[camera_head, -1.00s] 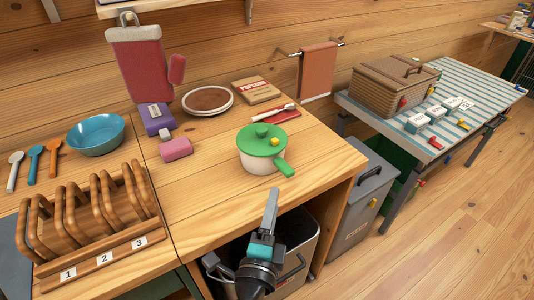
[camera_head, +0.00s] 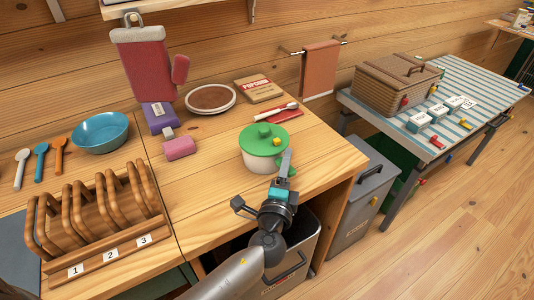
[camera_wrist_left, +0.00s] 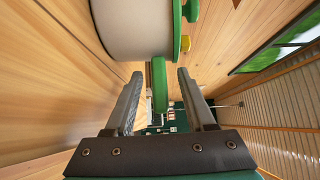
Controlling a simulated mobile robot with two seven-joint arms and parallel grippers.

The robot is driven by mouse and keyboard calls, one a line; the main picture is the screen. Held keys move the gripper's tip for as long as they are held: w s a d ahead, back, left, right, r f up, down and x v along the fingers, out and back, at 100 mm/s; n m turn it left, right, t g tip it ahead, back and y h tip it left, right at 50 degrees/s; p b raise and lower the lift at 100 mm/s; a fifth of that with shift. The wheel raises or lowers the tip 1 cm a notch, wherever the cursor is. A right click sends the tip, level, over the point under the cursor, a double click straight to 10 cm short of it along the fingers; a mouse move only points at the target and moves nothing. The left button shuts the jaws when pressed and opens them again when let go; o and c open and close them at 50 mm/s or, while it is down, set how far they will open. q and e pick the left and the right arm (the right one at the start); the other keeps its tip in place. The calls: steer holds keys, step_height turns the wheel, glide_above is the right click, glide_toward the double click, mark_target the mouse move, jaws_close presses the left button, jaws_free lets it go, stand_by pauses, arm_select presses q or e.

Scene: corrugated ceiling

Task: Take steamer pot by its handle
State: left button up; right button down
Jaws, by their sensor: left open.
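The steamer pot (camera_head: 256,160) has a cream body and a green lid, and stands upright near the front edge of the wooden counter. Its green handle (camera_head: 292,170) points toward the front and is partly hidden by my left gripper (camera_head: 285,163). In the left wrist view the pot's cream body (camera_wrist_left: 140,28) is at the top, and the green handle (camera_wrist_left: 159,85) reaches down between my two open fingers (camera_wrist_left: 160,76). A gap shows on both sides of the handle. My right gripper is not in view.
A wooden rack (camera_head: 110,255) stands at the left. A grey bin (camera_head: 300,235) is below the counter's front edge.

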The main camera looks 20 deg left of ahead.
arm_select(q)
steer(key=shift+w, duration=0.25)
steer(key=shift+c, duration=0.2)
jaws_close()
stand_by(0.4)
